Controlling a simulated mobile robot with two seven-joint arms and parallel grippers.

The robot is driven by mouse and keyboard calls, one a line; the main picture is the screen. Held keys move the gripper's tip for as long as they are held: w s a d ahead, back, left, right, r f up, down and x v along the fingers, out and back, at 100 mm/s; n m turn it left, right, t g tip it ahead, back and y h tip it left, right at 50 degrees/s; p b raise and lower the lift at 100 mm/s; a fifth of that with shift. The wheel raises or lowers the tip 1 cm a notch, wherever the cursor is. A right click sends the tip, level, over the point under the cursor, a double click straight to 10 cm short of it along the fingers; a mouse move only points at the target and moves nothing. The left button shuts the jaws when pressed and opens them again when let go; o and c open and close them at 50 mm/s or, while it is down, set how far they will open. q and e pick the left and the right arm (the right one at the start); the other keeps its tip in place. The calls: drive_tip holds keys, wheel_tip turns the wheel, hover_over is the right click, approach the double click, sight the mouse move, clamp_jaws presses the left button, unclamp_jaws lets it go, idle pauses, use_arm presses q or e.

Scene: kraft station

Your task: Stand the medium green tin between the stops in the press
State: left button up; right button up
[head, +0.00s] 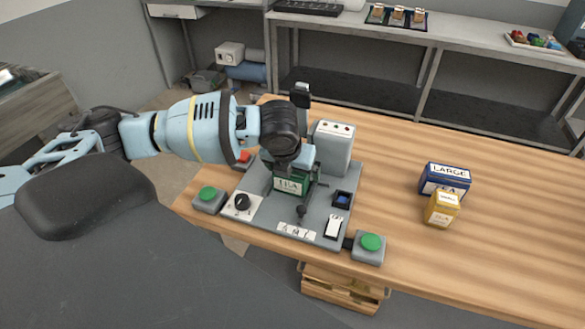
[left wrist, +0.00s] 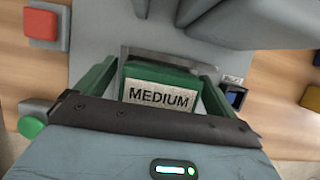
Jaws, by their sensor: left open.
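The medium green tin (head: 290,185) stands upright on the grey press (head: 335,190), its TEA label facing the front. In the left wrist view its top (left wrist: 160,90) carries a MEDIUM label. My left gripper (head: 297,172) is over the tin from above and open. In the left wrist view its fingers (left wrist: 160,92) lie on either side of the tin. A grey bar (left wrist: 170,52) runs along the tin's far side. The gripper hides much of the stops, so I cannot tell how exactly the tin sits between them. My right gripper is not in view.
A blue LARGE tin (head: 445,180) and a yellow tin (head: 441,210) stand on the wooden table (head: 400,150) to the right. Green buttons (head: 370,243), a black dial (head: 242,203) and a grey housing (head: 333,147) surround the tin. The table's far right is clear.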

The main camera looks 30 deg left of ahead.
use_arm(q)
drive_tip(key=p+v, duration=0.1)
drive_tip(key=v, duration=1.1)
drive_tip(key=shift+r, duration=0.15)
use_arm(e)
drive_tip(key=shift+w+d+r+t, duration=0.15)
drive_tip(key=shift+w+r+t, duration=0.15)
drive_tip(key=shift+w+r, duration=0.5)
